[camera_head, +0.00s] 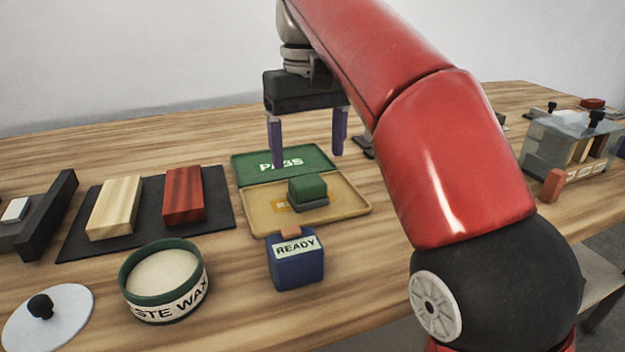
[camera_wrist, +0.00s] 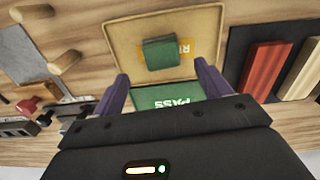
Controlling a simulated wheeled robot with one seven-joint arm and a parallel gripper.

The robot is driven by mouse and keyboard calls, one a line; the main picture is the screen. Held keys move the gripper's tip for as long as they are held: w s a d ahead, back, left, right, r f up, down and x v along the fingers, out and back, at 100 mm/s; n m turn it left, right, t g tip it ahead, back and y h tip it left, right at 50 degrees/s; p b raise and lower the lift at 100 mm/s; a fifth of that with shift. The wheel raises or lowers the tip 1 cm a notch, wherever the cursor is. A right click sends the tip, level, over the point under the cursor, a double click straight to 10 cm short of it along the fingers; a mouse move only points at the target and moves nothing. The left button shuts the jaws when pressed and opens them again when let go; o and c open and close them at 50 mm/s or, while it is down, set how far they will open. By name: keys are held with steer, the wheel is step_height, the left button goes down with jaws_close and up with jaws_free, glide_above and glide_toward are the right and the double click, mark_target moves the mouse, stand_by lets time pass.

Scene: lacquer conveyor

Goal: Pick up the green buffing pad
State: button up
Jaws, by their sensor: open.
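The green buffing pad (camera_head: 307,187) is a small green block on a grey base. It sits on the tan section (camera_head: 345,206) of a two-part tray, covering part of the lettering there. It also shows in the wrist view (camera_wrist: 161,54), beyond my fingertips. My gripper (camera_head: 308,158) is open and empty, with two purple fingers pointing down. It hangs above the green PASS section (camera_head: 247,165) of the tray, behind the pad. In the wrist view my gripper (camera_wrist: 162,82) has its fingers apart on either side of the tray. The fingers do not touch the pad.
In front of the tray stands a blue READY block (camera_head: 296,270) with an orange top. A paste wax tin (camera_head: 163,300) is at the front left. Pale and red wood blocks (camera_head: 184,196) lie on a dark mat. A clear box (camera_head: 548,150) stands at the right.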

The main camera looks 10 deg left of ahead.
mark_target(307, 180)
steer(key=f+b, duration=0.1)
steer(key=f, duration=0.2)
steer(key=f+b, duration=0.1)
steer(key=f, duration=0.3)
steer(key=shift+s+b, duration=0.2)
steer(key=shift+b, duration=0.1)
steer(key=shift+a+r, duration=0.1)
steer(key=shift+c, duration=0.2)
steer(key=c, duration=1)
